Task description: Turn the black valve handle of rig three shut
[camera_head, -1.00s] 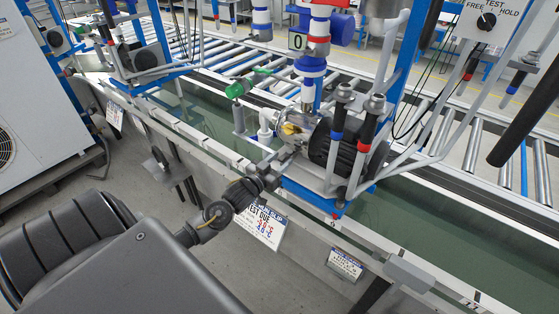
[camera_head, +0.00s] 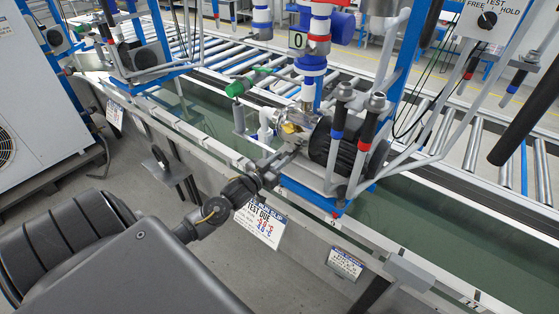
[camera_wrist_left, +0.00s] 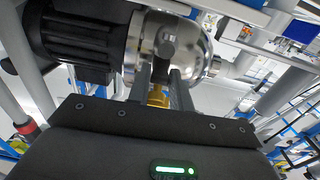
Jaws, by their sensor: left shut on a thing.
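The pump rig in the middle of the head view has a black ribbed motor (camera_head: 340,150) and a shiny steel pump housing (camera_wrist_left: 165,45) with a yellow part (camera_head: 291,128). My left gripper (camera_head: 291,153) reaches it from the lower left. In the left wrist view, my left gripper's two fingers (camera_wrist_left: 161,75) stand on either side of a short dark piece (camera_wrist_left: 166,42) in front of the housing. They look shut on this piece, which seems to be the black valve handle. Its far end and angle are partly hidden. My right gripper is not in view.
A green valve (camera_head: 236,89) stands left of the pump. Grey and blue frame tubes and upright hoses (camera_head: 364,135) crowd its right side.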

